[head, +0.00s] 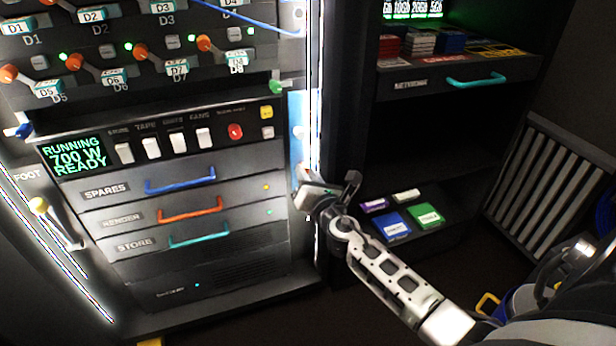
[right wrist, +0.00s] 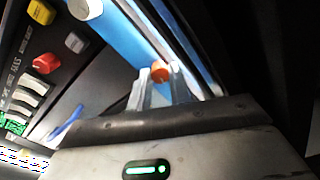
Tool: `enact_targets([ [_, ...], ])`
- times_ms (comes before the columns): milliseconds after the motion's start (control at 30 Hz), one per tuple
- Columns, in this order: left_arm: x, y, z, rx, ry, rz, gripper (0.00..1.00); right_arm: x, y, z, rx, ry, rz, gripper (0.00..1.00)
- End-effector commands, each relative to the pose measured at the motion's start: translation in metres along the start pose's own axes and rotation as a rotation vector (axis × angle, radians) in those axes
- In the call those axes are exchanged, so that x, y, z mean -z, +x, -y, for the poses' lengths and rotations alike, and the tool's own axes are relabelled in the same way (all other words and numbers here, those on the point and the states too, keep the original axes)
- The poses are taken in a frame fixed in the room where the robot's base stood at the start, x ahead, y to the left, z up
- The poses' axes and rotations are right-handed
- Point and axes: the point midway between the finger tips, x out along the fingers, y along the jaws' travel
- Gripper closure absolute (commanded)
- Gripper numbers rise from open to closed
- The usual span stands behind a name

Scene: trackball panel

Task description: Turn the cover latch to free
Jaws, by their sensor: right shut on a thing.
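A small orange knob (right wrist: 160,72), which looks like the cover latch, stands on a light blue strip (right wrist: 132,38) in the right wrist view. My right gripper (right wrist: 161,88) has its fingers on either side of this knob and is shut on it. In the head view my right gripper (head: 303,188) is at the lower end of the blue strip (head: 296,104), at the cabinet's right edge. It hides the knob there, so I cannot tell which way the latch is turned. My left gripper is not in view.
A white knob (head: 298,132) sits higher on the strip. To its left are a red button (head: 235,131), white switches (head: 151,147) and drawers with blue (head: 180,181), orange and teal handles. A dark open shelf (head: 430,140) stands on the right, with boxes on its lower board.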

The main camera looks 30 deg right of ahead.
Motion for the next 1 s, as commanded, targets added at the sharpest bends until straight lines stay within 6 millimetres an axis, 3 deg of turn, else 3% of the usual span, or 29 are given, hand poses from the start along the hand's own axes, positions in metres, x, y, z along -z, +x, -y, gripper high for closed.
enact_targets([
  [1000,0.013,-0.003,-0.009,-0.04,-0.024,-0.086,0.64,0.002,-0.001,0.001,0.002,0.961,-0.002,1.0],
])
